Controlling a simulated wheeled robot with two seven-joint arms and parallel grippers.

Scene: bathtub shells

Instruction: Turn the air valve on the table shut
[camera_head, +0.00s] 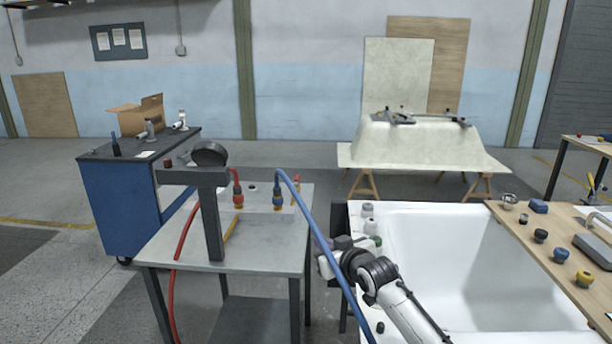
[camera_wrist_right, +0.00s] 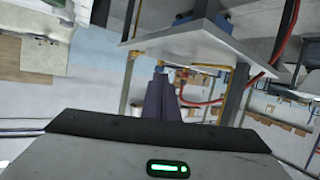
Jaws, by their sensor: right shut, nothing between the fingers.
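On the grey table (camera_head: 262,237) stand a red-hose fitting (camera_head: 238,194) and a blue-hose fitting (camera_head: 278,192), each with coloured rings. A small orange upright piece (camera_head: 296,186) is at the table's right back edge; I cannot tell which part is the air valve. My right gripper (camera_head: 321,241) is right of the table, apart from these fittings, and partly behind the blue hose (camera_head: 322,240). In the right wrist view its fingers (camera_wrist_right: 163,97) are together and empty, below a tilted grey tabletop (camera_wrist_right: 195,40). My left gripper is not in view.
A white bathtub (camera_head: 460,260) is close on the right. A blue cabinet (camera_head: 125,205) stands behind left.

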